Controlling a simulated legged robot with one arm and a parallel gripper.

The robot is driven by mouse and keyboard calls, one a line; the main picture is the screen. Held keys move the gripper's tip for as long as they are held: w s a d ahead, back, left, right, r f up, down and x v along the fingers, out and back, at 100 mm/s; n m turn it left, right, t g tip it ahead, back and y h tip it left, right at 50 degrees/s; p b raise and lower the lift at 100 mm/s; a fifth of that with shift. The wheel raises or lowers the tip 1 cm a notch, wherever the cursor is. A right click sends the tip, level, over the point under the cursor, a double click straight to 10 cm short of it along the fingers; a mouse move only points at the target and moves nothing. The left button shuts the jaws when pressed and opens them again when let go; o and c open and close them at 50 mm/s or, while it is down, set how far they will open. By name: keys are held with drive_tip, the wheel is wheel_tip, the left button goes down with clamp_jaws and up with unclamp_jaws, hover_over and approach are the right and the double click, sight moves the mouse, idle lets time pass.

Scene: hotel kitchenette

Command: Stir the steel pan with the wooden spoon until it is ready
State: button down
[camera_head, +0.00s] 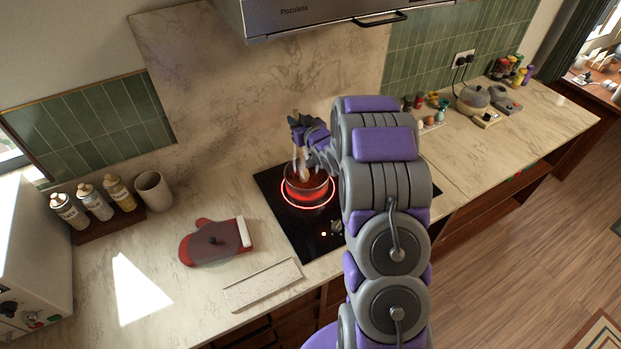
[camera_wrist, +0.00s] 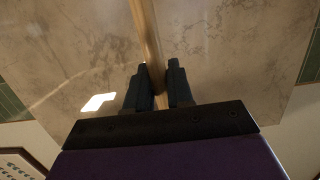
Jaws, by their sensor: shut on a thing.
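The steel pan (camera_head: 306,187) stands on the glowing red ring of the black cooktop, with reddish contents inside. The wooden spoon (camera_head: 302,168) reaches down into the pan, its lower end at the contents. My gripper (camera_head: 297,122) is above the pan, shut on the spoon's handle. In the wrist view the spoon's handle (camera_wrist: 148,40) runs between the two dark fingers of my gripper (camera_wrist: 158,88). The spoon's lower end does not show in the wrist view. My arm hides the right part of the cooktop.
A red oven mitt (camera_head: 192,250) with a dark lid (camera_head: 214,240) on it lies left of the cooktop (camera_head: 318,244), near a pale flat tray (camera_head: 262,285). Bottles (camera_head: 95,202) and a cup (camera_head: 154,191) stand at left. The range hood (camera_head: 300,18) hangs above.

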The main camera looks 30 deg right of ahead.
drive_tip(key=shift+w+r+p, duration=0.25)
drive_tip(key=shift+r+p, duration=0.25)
drive_tip(key=shift+r, duration=0.65)
drive_tip(key=shift+w+r+p, duration=0.25)
drive_tip(key=shift+r+p, duration=0.3)
drive_tip(key=shift+r, duration=0.6)
drive_tip(key=shift+w+r+p, duration=0.25)
drive_tip(key=shift+r+p, duration=0.25)
drive_tip(key=shift+r, duration=0.65)
drive_tip(key=shift+r+p, duration=1.25)
drive_tip(key=shift+r, duration=1.3)
